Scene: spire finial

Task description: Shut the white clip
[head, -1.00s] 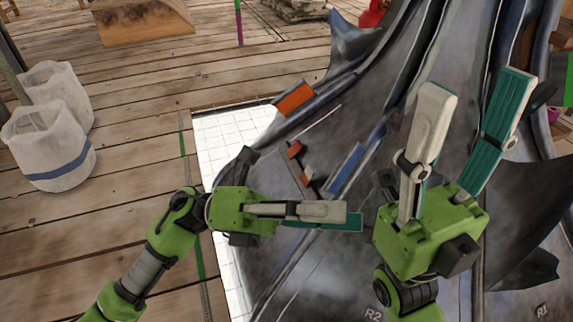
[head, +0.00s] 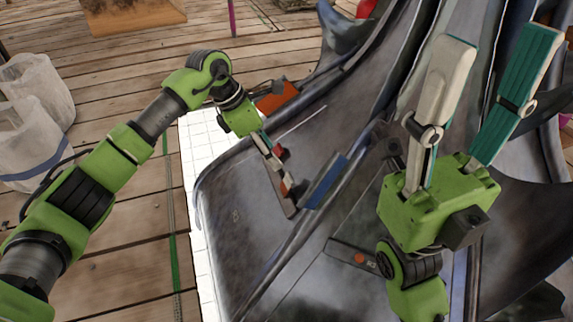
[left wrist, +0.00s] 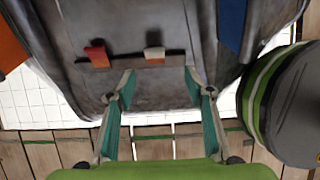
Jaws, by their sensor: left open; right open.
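The white clip (head: 286,188) sits on a dark narrow strip on the grey metal surface in the head view. It shows as a small raised tab in the left wrist view (left wrist: 155,54); I cannot tell its exact angle. A red clip (left wrist: 97,55) stands beside it to the left on the same strip. My left gripper (head: 272,158) is over the strip near both clips, partly hiding the red one. In the left wrist view its fingers (left wrist: 160,76) are apart and empty, below the white clip. My right gripper (head: 502,42) is open and empty at the right, pointing up.
A blue strip (head: 327,182) lies right of the white clip. An orange block (head: 277,96) is behind my left gripper. A dark plate with an orange dot (head: 360,258) lies nearer. White tiles (head: 196,150) border the metal. White bags (head: 35,110) stand at far left.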

